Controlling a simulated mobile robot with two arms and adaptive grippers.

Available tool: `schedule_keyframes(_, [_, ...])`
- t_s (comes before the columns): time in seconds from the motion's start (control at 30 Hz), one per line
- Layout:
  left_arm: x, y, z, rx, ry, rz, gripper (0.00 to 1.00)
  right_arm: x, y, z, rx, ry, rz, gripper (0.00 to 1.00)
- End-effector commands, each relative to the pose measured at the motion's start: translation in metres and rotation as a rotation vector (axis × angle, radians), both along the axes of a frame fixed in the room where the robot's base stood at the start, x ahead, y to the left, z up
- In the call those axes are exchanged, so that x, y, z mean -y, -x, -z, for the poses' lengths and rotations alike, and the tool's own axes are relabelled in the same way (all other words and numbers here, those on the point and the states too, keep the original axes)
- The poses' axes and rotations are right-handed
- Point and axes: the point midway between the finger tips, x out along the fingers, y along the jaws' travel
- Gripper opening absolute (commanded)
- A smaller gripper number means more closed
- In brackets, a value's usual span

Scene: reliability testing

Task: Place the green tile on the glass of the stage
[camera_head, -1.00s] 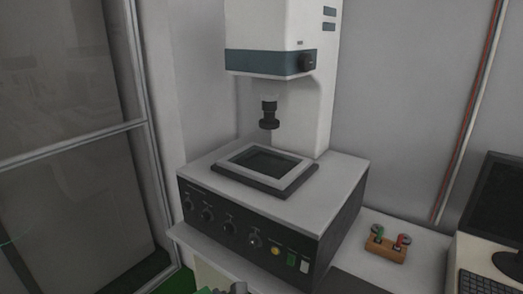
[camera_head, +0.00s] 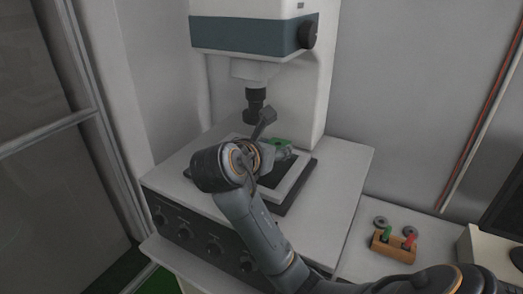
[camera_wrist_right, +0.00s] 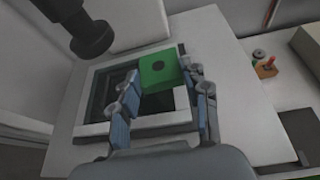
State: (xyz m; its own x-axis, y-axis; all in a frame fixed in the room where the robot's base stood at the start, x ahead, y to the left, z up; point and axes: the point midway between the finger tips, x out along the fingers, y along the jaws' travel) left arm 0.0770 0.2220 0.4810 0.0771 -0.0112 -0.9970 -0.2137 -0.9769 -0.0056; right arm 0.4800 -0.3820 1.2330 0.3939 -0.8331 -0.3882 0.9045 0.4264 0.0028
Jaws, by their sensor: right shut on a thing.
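The green tile (camera_wrist_right: 158,72) is between the fingers of my right gripper (camera_wrist_right: 160,90), which is shut on it. In the wrist view the tile shows a dark round spot and covers part of the stage's dark glass (camera_wrist_right: 155,103). I cannot tell whether it touches the glass. In the head view a bit of the green tile (camera_head: 280,142) shows beyond my right gripper (camera_head: 275,150), over the framed stage (camera_head: 298,185). My arm hides much of the stage there. My left gripper is not in view.
The dark lens (camera_head: 256,105) of the white microscope (camera_head: 300,85) hangs close above and behind my right gripper. A wooden block (camera_head: 393,247) with a green and a red piece stands at the right. A computer monitor (camera_head: 503,215) is at the right edge.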

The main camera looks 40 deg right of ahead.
Motion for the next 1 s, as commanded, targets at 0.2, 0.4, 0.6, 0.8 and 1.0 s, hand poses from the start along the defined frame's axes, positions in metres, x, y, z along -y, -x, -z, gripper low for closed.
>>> schedule_keyframes(0.2, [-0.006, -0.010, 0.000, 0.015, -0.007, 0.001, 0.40, 0.001, -0.011, 0.002, -0.006, 0.006, 0.051, 0.10])
schedule_keyframes(0.4, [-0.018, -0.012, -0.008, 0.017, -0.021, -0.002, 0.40, 0.000, -0.059, 0.022, -0.007, 0.002, 0.049, 0.10])
schedule_keyframes(0.6, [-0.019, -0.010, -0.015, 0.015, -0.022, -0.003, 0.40, 0.000, -0.099, 0.052, -0.008, 0.003, 0.049, 0.10])
schedule_keyframes(0.8, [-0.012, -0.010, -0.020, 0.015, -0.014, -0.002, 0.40, 0.000, -0.123, 0.081, -0.003, 0.003, 0.048, 0.10])
schedule_keyframes(1.0, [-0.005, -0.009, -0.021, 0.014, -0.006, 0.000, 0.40, 0.000, -0.133, 0.093, -0.002, 0.003, 0.048, 0.10])
